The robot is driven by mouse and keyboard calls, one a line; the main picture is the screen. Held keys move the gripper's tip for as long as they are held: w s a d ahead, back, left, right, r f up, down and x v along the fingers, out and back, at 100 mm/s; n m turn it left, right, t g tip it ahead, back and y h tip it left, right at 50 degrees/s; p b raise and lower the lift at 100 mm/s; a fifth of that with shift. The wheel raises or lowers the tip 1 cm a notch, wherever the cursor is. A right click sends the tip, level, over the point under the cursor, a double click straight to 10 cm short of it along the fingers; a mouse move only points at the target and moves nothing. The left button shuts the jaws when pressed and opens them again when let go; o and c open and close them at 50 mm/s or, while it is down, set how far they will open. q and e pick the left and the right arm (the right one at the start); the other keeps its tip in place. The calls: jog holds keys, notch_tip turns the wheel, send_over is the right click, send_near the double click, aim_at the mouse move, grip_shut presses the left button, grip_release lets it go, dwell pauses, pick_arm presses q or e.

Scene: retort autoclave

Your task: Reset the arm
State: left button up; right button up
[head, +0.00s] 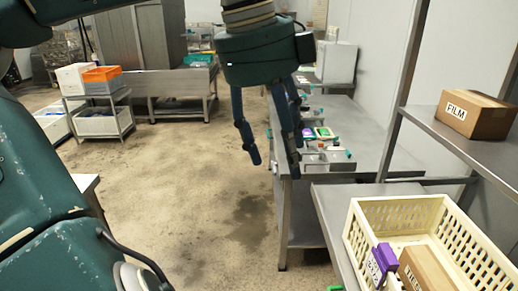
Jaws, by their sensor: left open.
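My left gripper (271,158) hangs high in the middle of the head view, its dark blue fingers pointing down. The fingers are spread apart and nothing is between them. It is in the air in front of the metal table (345,118), and its fingers cover part of that table's near left corner. My left arm crosses the upper left of the view. My right gripper does not show.
A cream crate (359,222) with a purple item (382,259) and a cardboard box (428,269) stands lower right. A FILM box (476,115) sits on the right shelf. A cart (102,122) stands at the left. The middle floor is clear.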

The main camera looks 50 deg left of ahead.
pick_arm(q)
jog(key=shift+s+a+r, duration=0.1)
jog(key=shift+a, duration=0.2)
dwell(0.4)
